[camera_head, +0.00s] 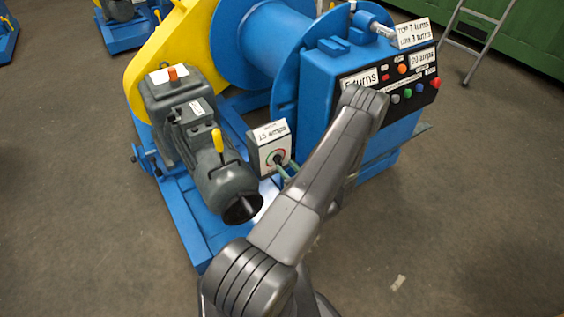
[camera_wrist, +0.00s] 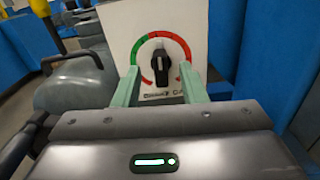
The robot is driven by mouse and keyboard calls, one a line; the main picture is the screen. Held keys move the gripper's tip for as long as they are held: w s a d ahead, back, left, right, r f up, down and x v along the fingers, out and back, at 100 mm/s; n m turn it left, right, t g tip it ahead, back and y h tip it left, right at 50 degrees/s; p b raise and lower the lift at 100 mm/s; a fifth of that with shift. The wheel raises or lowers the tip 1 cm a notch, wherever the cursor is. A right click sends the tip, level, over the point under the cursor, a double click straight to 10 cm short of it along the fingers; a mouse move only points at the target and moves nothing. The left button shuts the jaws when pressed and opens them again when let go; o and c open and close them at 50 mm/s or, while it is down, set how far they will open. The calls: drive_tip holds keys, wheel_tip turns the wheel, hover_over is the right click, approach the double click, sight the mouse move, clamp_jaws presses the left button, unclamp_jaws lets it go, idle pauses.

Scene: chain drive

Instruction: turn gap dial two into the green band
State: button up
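The gap dial is a black knob (camera_wrist: 160,66) on a white-faced box, ringed by a green band (camera_wrist: 141,52) on the left and a red band (camera_wrist: 182,50) across the top right and right. The knob stands about upright in the wrist view; which end is its pointer I cannot tell. The box (camera_head: 266,158) also shows in the head view, with a label plate (camera_head: 270,132) on top, too small to read surely. My gripper (camera_wrist: 161,72) is open, its pale green fingers to the left and right of the knob. Whether they touch it I cannot tell.
A grey motor (camera_head: 215,165) with a yellow lever (camera_head: 217,140) stands left of the box. A blue control cabinet (camera_head: 325,95) with buttons and signs stands to the right. A blue drum (camera_head: 262,45) and yellow guard (camera_head: 165,50) are behind. Open floor (camera_head: 460,220) lies at right.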

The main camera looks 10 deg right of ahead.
sight(281, 161)
drive_tip(key=shift+x, duration=1.85)
clamp_jaws()
drive_tip(key=shift+f+b, duration=0.1)
drive_tip(key=shift+b, duration=0.3)
